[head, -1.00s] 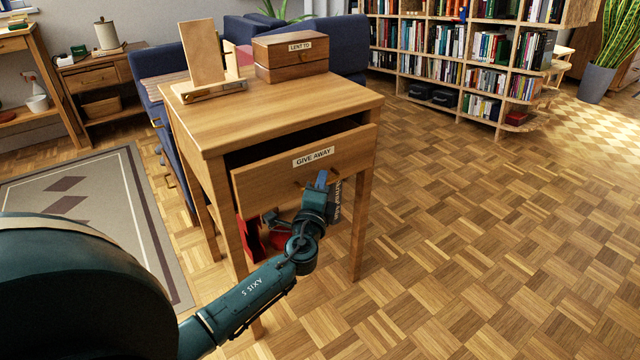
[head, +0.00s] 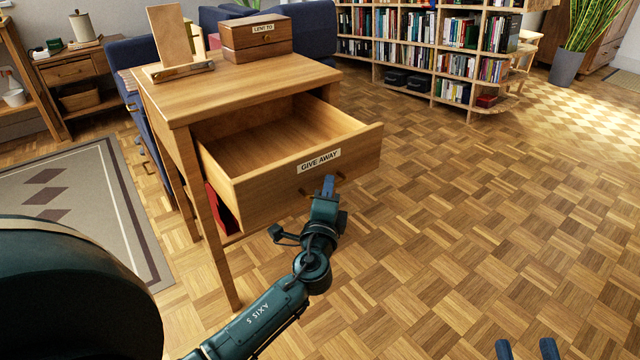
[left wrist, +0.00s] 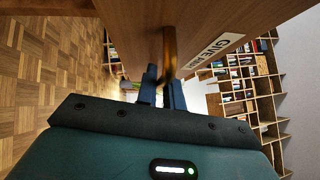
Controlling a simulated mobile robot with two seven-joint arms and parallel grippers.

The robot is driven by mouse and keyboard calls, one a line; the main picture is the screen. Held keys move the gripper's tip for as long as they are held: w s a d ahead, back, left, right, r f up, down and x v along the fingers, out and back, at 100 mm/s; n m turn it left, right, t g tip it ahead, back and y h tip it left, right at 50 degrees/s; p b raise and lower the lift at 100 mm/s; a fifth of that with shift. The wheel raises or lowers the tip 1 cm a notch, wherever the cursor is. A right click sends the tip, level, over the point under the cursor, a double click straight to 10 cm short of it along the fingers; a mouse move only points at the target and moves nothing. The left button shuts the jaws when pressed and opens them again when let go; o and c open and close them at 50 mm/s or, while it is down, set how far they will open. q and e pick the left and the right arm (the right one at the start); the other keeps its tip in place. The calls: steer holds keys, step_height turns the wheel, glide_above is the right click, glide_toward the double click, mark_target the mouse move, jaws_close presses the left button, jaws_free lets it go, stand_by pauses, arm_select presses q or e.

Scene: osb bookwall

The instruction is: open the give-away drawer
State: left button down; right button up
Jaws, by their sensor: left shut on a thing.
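The give-away drawer (head: 290,190) is pulled well out of the wooden side table (head: 230,85), and its inside looks empty. A label reading GIVE AWAY is on its front, above a small brass handle (head: 340,175). My left gripper (head: 327,185) is at the middle of the drawer front, shut on the handle. In the left wrist view the handle (left wrist: 169,50) runs between the fingers (left wrist: 160,90). My right gripper (head: 526,350) shows only its two fingertips at the bottom edge, apart with nothing between them.
On the table top stand a wooden LENT TO box (head: 256,38) and a wooden stand (head: 170,40). A red thing (head: 220,208) is under the drawer. A blue sofa is behind the table, a bookshelf (head: 430,50) beyond. The parquet floor at right is clear.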

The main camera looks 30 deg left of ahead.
arm_select(q)
steer(key=shift+s+d, duration=0.35)
steer(key=shift+d, duration=0.4)
steer(key=c, duration=1.8)
jaws_free()
